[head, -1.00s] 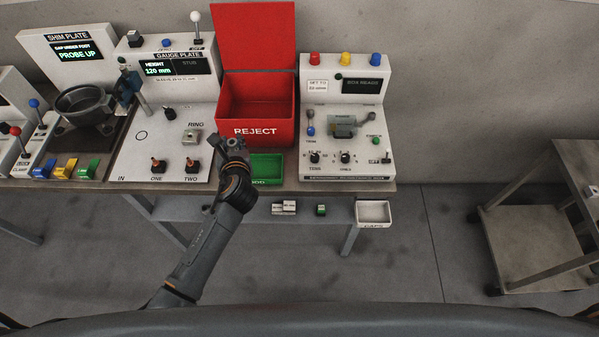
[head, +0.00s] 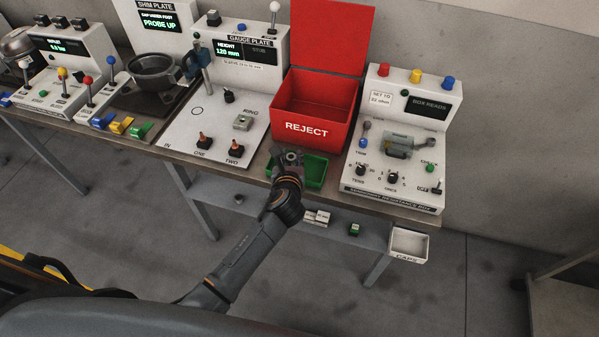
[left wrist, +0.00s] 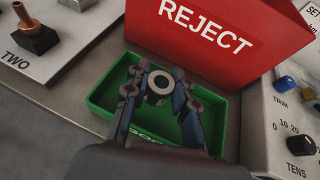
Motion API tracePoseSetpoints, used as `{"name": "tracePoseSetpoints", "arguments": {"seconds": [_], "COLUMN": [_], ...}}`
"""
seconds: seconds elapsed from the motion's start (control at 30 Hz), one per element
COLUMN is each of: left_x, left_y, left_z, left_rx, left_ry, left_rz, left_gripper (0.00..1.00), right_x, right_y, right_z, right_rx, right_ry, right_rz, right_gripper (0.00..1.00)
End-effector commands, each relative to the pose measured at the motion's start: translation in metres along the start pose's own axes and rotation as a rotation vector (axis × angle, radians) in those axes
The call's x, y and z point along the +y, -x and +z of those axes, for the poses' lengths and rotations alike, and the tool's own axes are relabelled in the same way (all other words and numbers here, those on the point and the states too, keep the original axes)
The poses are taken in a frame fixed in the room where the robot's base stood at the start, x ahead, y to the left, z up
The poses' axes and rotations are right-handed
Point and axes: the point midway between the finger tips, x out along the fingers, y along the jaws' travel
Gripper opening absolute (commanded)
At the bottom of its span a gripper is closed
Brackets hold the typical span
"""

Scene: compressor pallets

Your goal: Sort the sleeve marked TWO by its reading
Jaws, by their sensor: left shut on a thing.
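My left gripper (head: 291,158) is shut on a pale grey ring-shaped sleeve (left wrist: 160,84), seen end-on with a dark hole between the fingers in the left wrist view. The gripper is over the green tray (left wrist: 104,97), just in front of the red REJECT bin (head: 307,130). The tray's label is partly hidden by the gripper; whether the sleeve touches the tray floor I cannot tell. The TWO post (head: 235,148) on the gauge plate (head: 190,138) shows a bare copper-coloured pin on a dark base. My right gripper is not in view.
The ONE post (head: 203,142) and the RING block (head: 242,122) are on the gauge plate. The resistance box (head: 392,180) stands close to the right of the tray. The white CAPS bin (head: 408,246) hangs at the bench's front edge. The gauge display (head: 229,50) reads HEIGHT 120 mm.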

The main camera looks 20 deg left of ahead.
Motion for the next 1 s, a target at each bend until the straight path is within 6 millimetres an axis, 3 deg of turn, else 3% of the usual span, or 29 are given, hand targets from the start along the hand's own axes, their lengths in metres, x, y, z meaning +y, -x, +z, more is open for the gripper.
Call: {"name": "tracePoseSetpoints", "arguments": {"seconds": [0.3, 0.33, 0.47, 0.8, 1.0], "left_x": [0.0, 0.0, 0.0, 0.0, 0.0], "left_y": [-0.001, -0.001, -0.001, 0.001, 0.025], "left_z": [-0.002, -0.002, -0.002, -0.003, -0.003], "left_rx": [-0.001, -0.002, -0.001, 0.0, -0.001], "left_ry": [0.001, 0.001, 0.001, 0.0, 0.0], "left_rz": [-0.001, -0.001, -0.001, 0.0, -0.002], "left_gripper": [0.0, 0.27, 0.52, 0.52, 0.52], "right_x": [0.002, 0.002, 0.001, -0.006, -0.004], "right_y": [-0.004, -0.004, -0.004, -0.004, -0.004], "right_z": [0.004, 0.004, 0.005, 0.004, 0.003], "right_rx": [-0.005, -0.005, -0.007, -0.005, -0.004], "right_ry": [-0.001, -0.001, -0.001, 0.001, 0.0], "right_rz": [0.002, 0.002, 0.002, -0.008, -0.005], "right_gripper": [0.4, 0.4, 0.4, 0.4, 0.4]}}
